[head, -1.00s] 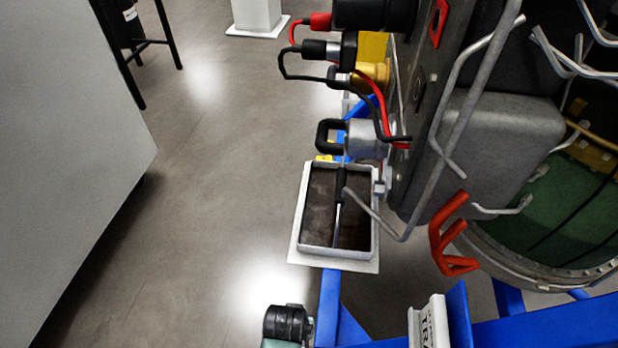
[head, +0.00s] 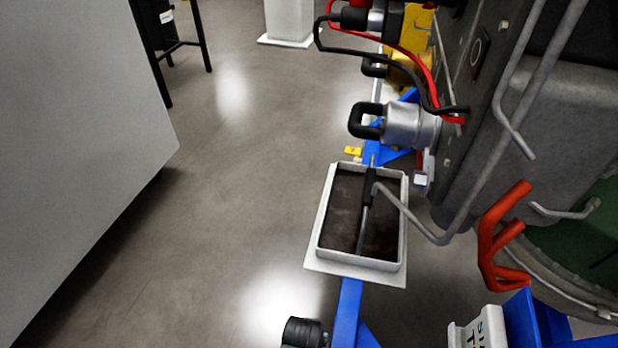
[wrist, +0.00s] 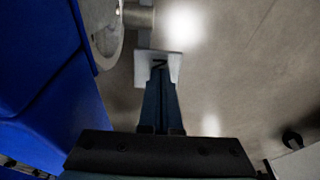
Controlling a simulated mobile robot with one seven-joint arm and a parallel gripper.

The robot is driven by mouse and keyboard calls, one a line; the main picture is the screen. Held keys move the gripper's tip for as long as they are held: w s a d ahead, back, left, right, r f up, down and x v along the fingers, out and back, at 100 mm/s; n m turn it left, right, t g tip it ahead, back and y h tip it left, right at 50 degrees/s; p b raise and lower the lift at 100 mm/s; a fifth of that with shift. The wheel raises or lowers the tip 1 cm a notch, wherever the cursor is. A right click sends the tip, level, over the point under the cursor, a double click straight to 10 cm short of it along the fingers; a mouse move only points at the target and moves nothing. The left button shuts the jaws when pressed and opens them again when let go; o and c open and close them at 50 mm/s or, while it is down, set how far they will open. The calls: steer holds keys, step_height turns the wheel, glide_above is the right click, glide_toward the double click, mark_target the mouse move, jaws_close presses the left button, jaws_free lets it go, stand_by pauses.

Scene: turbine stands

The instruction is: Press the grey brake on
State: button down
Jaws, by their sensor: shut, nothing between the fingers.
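My gripper (wrist: 159,72) shows in the wrist view as two dark fingers together, shut and empty, reaching away from the camera. At their tips is a small light grey plate (wrist: 175,65) with a dark mark, which looks like the grey brake. The fingertips overlap it in the picture; I cannot tell whether they touch it. A round grey part (wrist: 108,42), perhaps a wheel, is at its upper left. My gripper is not seen in the head view, and I cannot make out the brake there.
Blue stand framework (wrist: 40,65) rises close on the left in the wrist view. In the head view the turbine (head: 500,110) and its red bent handle (head: 490,245) fill the right, with a white-rimmed tray (head: 322,225) below. A grey cabinet (head: 70,150) is left; floor between is clear.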

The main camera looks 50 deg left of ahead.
stand_by(0.3)
steer(key=shift+w+a+f+g+h, duration=0.3)
steer(key=shift+w+f+g+h, duration=0.1)
steer(key=shift+g, duration=0.2)
steer(key=b, duration=0.1)
steer(key=f+g+h+b, duration=0.1)
steer(key=f+g, duration=0.1)
steer(key=shift+w+a+h+b, duration=0.25)
steer(key=shift+w+h+b, duration=0.15)
steer(key=shift+f, duration=0.15)
steer(key=shift+w+a+r+p, duration=0.1)
steer(key=shift+r+p, duration=0.35)
steer(key=shift+p, duration=0.05)
step_height(320, 180, up, 13)
steer(key=w+a+p, duration=0.2)
steer(key=p, duration=0.7)
steer(key=shift+w, duration=0.25)
steer(key=shift+f, duration=0.1)
